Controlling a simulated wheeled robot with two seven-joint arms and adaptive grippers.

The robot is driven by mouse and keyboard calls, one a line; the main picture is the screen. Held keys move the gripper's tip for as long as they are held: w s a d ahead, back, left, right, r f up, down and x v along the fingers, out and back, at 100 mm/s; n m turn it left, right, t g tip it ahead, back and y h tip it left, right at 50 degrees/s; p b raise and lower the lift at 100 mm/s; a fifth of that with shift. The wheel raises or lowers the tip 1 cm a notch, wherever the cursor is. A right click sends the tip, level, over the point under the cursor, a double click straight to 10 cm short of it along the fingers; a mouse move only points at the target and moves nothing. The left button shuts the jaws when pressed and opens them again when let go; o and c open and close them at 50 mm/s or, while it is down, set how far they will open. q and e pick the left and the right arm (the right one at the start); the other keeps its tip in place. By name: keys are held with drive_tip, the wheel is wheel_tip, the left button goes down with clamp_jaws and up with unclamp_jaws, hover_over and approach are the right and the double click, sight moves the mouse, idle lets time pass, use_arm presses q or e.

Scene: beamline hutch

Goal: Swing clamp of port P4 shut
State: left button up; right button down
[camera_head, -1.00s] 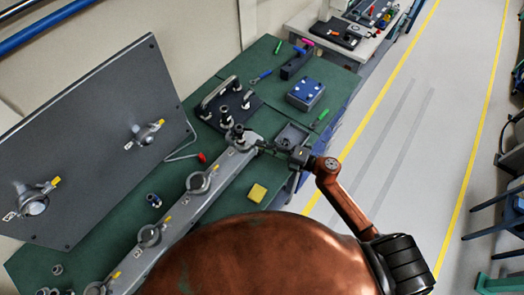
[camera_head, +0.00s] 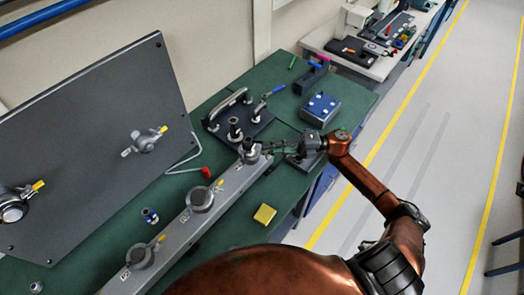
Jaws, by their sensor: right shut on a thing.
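A grey metal rail (camera_head: 222,199) with several round ports runs diagonally along the green bench. At its far end is a port with a small clamp (camera_head: 250,152); its label is too small to read, so I cannot confirm it is P4. My right gripper (camera_head: 272,149) reaches in from the right at that port. Its fingers are shut on a part of the clamp, which they largely hide. I cannot tell how far the clamp is swung. Two nearer ports (camera_head: 201,197) (camera_head: 140,256) on the rail stand clear of the gripper. My left gripper is out of view.
A grey upright panel (camera_head: 90,130) with two more clamped ports stands at left. Behind the rail end are a dark plate with a handle (camera_head: 237,118) and a blue block (camera_head: 321,108). A yellow block (camera_head: 264,214) lies right of the rail. A red-tipped bent rod (camera_head: 190,166) lies left.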

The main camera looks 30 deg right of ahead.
drive_tip(key=c, duration=2)
unclamp_jaws()
drive_tip(key=shift+o, duration=0.2)
drive_tip(key=v, duration=1.2)
drive_tip(key=shift+c, duration=0.6)
